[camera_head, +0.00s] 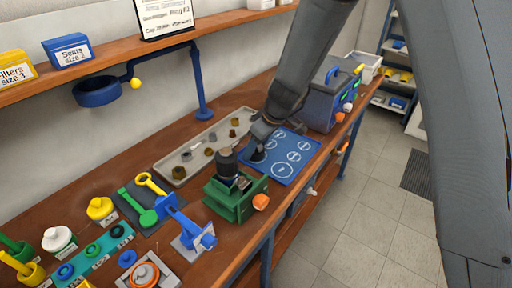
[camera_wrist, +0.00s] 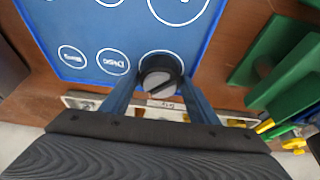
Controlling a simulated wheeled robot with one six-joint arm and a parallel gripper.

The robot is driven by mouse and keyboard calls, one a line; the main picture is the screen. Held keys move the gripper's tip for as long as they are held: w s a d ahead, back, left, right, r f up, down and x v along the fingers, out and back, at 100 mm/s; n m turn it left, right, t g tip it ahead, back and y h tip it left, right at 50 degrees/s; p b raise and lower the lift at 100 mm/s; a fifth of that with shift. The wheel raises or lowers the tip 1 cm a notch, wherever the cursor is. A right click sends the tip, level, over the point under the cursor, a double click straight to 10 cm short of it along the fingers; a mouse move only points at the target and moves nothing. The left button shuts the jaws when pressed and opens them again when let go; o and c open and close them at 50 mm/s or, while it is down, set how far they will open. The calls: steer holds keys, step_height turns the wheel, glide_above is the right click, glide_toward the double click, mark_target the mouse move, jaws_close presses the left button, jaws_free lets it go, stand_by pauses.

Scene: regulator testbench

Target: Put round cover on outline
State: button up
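The blue mat (camera_head: 283,170) with white ring outlines lies on the bench; it also shows in the wrist view (camera_wrist: 85,35). The round cover (camera_wrist: 160,78), dark with a grey slotted face, sits between my gripper's fingertips (camera_wrist: 160,85). Both fingers appear to touch its sides. A white outline arc (camera_wrist: 160,53) shows just past the cover's edge; the rest is hidden. I cannot tell whether the cover rests on the mat or is slightly above it. In the head view my gripper (camera_head: 257,150) is low over the mat's left corner.
A green vise (camera_head: 235,200) holding a dark cylinder stands left of the mat. A grey tray (camera_head: 178,172) with several small brown parts lies behind. A blue-grey machine box (camera_head: 328,97) stands beyond the mat. Tools and coloured knobs fill the near left bench.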

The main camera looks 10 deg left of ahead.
steer(key=shift+r, duration=0.1)
steer(key=shift+r+p, duration=0.15)
steer(key=shift+p, duration=0.15)
steer(key=b+v, duration=0.3)
steer(key=v, duration=0.9)
steer(key=s+d+f+m+h, duration=0.2)
steer(key=s+d+m, duration=0.4)
steer(key=d, duration=0.5)
steer(key=s+d+f+m+h, duration=0.1)
steer(key=s+d+m, duration=0.4)
steer(key=s+d, duration=0.6)
steer(key=shift+s+d+f+m+g+h, duration=0.3)
steer(key=shift+d+f+m+g+h, duration=0.1)
steer(key=shift+d+f, duration=0.45)
